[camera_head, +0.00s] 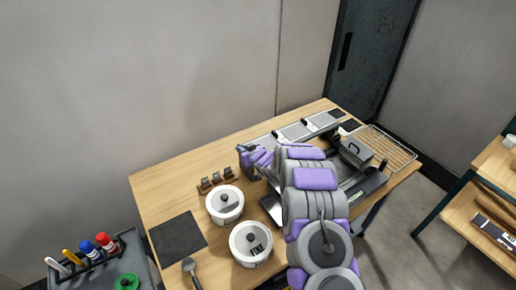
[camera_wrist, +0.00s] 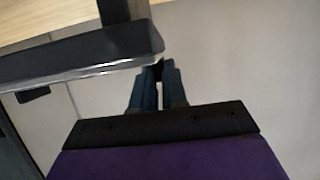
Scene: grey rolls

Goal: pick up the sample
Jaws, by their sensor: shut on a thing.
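My gripper (camera_wrist: 160,74) shows in the wrist view with its two blue-grey fingers close together. They are shut on a small dark piece (camera_wrist: 158,67) at the tips. It is mostly hidden, and I cannot tell for certain that it is the sample. A dark slab (camera_wrist: 80,50) with a pale lower edge and a dark post lies just left of the fingertips; I cannot tell whether they touch. In the head view my gripper (camera_head: 243,149) is at the left end of my purple and grey arm, above the wooden table (camera_head: 170,183). The arm hides the table's middle.
Two white lidded pots (camera_head: 224,215) (camera_head: 262,258), a small wooden rack (camera_head: 216,180), a dark mat (camera_head: 178,238) and a spatula (camera_head: 190,268) are on the left. A wire rack (camera_head: 388,150) and dark equipment (camera_head: 355,152) are on the right. A grey cart (camera_head: 90,280) holds markers.

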